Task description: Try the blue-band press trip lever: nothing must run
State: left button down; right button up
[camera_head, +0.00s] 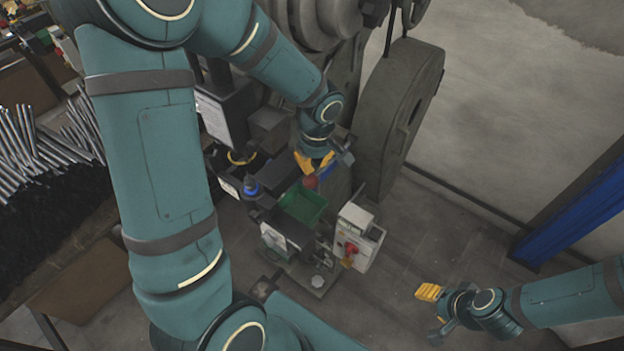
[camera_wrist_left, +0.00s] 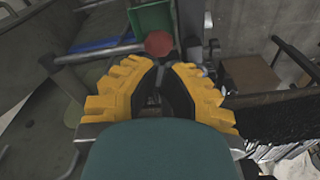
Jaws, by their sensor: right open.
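The press (camera_head: 268,170) stands at the centre of the head view, with a blue strip (camera_head: 329,184) beside its red ball knob (camera_head: 310,182). In the left wrist view the knob (camera_wrist_left: 158,43) sits at the end of a metal rod, just past my left fingertips, with the blue strip (camera_wrist_left: 100,44) to its left. My left gripper (camera_head: 314,162) is right at the knob; its yellow fingers (camera_wrist_left: 160,68) converge towards it. Whether they touch or grip it is unclear. My right gripper (camera_head: 430,292) is open and empty, over the floor at lower right.
A green tray (camera_head: 302,206) lies in front of the knob. A control box (camera_head: 358,238) with a red button stands right of it. A large grey wheel (camera_head: 400,120) rises behind. Metal rods (camera_head: 40,140) lie at left. A blue post (camera_head: 575,215) stands right. Floor between is clear.

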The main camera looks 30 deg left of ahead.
aim_at(312, 179)
pick_arm(q)
jog(key=shift+f, duration=0.15)
jog(key=shift+w+a+f+b, duration=0.15)
jog(key=shift+f+b, duration=0.65)
jog(key=shift+f, duration=0.9)
jog(key=shift+w+a+f+b, duration=0.1)
jog(key=shift+f+b, duration=0.7)
jog(key=shift+f, duration=0.95)
notch_tip(312, 179, down, 4)
jog(key=b, duration=0.5)
jog(key=shift+f, duration=0.25)
jog(key=shift+s+r, duration=0.1)
jog(key=shift+r, duration=0.05)
